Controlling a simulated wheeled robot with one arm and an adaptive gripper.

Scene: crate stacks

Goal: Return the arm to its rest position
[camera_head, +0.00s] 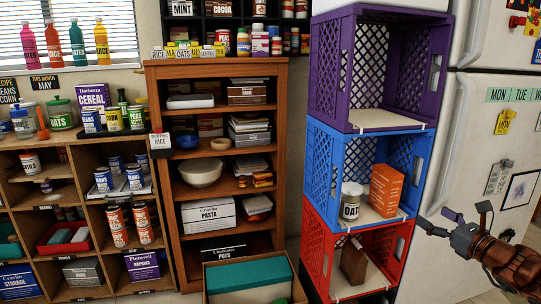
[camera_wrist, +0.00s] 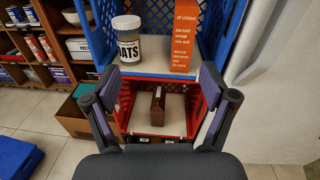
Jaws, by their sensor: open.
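My gripper (camera_head: 462,222) is at the right of the head view, to the right of the crate stack and in front of the white fridge. In the wrist view my gripper (camera_wrist: 160,95) is open, with its two fingers wide apart and nothing between them. Beyond the fingers stands the red crate (camera_wrist: 133,83), with a brown box-like object (camera_wrist: 158,100) inside. The blue crate (camera_wrist: 222,33) above it holds an OATS jar (camera_wrist: 128,40) and an orange box (camera_wrist: 185,35).
The stack has a purple crate (camera_head: 333,60) on top, the blue crate (camera_head: 322,165) in the middle and the red crate (camera_head: 316,240) below. A wooden shelf (camera_head: 217,68) stands to the left. The white fridge (camera_head: 470,130) stands close on the right.

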